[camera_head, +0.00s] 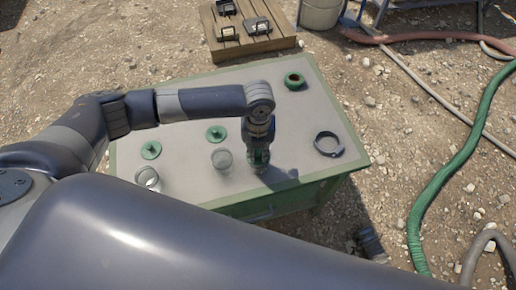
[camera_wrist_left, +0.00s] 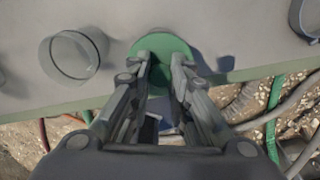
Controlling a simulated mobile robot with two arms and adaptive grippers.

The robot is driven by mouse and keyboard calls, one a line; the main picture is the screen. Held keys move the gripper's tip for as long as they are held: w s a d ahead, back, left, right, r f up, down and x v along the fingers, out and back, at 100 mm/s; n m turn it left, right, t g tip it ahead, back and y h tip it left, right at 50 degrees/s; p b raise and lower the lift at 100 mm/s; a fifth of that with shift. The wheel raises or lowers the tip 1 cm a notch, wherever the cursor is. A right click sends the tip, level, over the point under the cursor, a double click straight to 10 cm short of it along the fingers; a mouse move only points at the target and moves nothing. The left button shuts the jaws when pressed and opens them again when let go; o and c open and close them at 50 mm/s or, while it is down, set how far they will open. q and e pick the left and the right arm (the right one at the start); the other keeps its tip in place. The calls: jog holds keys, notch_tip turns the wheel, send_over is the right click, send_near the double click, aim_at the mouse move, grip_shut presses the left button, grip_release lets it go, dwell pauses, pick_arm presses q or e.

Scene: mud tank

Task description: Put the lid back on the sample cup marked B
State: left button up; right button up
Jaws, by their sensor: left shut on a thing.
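My left gripper (camera_head: 258,160) is shut on a green lid (camera_wrist_left: 160,44), near the front edge of the table. The fingers cover part of the lid, and I cannot tell whether a cup is under it. A clear open cup (camera_head: 222,159) stands just left of the gripper; it also shows in the left wrist view (camera_wrist_left: 72,56). Another clear cup (camera_head: 147,178) stands further left, partly hidden by my body. Two other green lids, a left one (camera_head: 151,150) and a middle one (camera_head: 216,132), lie on the table behind the cups. No letter marks are readable. My right gripper is not in view.
The grey table top (camera_head: 190,145) has a green edge. A green ring fitting (camera_head: 294,80) lies at its back right and a dark ring clamp (camera_head: 328,144) at its right. A wooden pallet (camera_head: 268,44), a bucket (camera_head: 320,12) and a green hose (camera_head: 440,170) are beyond the table.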

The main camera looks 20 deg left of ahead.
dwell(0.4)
pick_arm(q)
jog(key=o, duration=0.8)
jog(key=o, duration=0.5)
jog(key=shift+c, duration=0.2)
jog(key=shift+r+p, duration=0.9)
jog(key=shift+p, duration=0.1)
jog(key=shift+r+p, duration=2.6)
jog(key=shift+p, duration=0.1)
